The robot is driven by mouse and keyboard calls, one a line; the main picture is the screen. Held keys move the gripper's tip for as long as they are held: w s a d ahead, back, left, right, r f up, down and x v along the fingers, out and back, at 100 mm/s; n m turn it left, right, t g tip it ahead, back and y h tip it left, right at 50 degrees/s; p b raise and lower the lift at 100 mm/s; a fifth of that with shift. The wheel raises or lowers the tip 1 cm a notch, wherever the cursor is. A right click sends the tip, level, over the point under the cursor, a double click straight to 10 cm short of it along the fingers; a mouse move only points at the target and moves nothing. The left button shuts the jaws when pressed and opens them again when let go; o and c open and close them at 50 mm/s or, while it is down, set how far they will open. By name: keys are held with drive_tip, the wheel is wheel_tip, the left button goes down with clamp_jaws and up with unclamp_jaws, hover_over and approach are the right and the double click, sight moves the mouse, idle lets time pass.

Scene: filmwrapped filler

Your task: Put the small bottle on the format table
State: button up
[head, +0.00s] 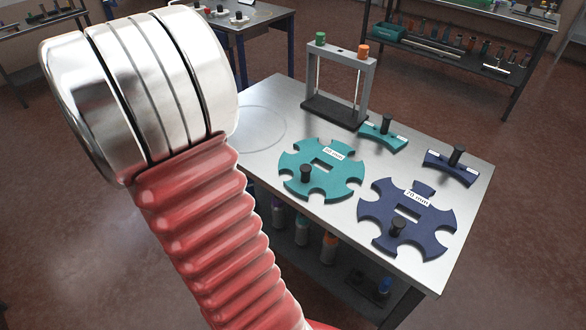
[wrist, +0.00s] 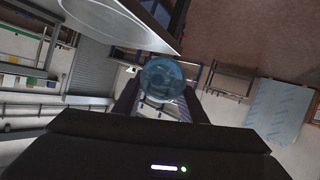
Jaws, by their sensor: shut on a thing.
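The small bottle (wrist: 162,78) shows in the wrist view as a translucent bluish round shape between the dark fingers of my gripper (wrist: 161,86). My gripper is shut on it. In the head view the bottle and gripper do not show; my large silver and red arm covers the left side. The format table (head: 300,240) is a grey metal table in the middle of the head view, with a faint circle (head: 262,128) on its far left part. In the wrist view a pale tabletop (wrist: 120,22) with a round outline lies at the upper left, beside the bottle.
On the table lie a teal star plate (head: 345,170), a navy star plate (head: 425,232), a small teal piece (head: 383,138), a small navy piece (head: 450,167) and a grey frame (head: 340,80). Several bottles (head: 328,247) stand on the lower shelf. Other benches stand behind.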

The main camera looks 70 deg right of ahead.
drive_tip(key=s+d+r+m+g, duration=0.2)
drive_tip(key=s+d+m+g, duration=0.1)
drive_tip(key=s, duration=0.7)
drive_tip(key=s+d+r+m+g, duration=0.2)
drive_tip(key=s+d+m+g, duration=0.1)
drive_tip(key=s, duration=0.7)
drive_tip(key=s+d+r+m+g, duration=0.3)
drive_tip(key=s+d+g, duration=0.2)
drive_tip(key=s+d, duration=0.2)
drive_tip(key=s, duration=0.2)
drive_tip(key=shift+s+m, duration=0.4)
drive_tip(key=shift+f, duration=2.95)
drive_tip(key=shift+f, duration=2.1)
drive_tip(key=shift+f, duration=0.45)
drive_tip(key=o, duration=1)
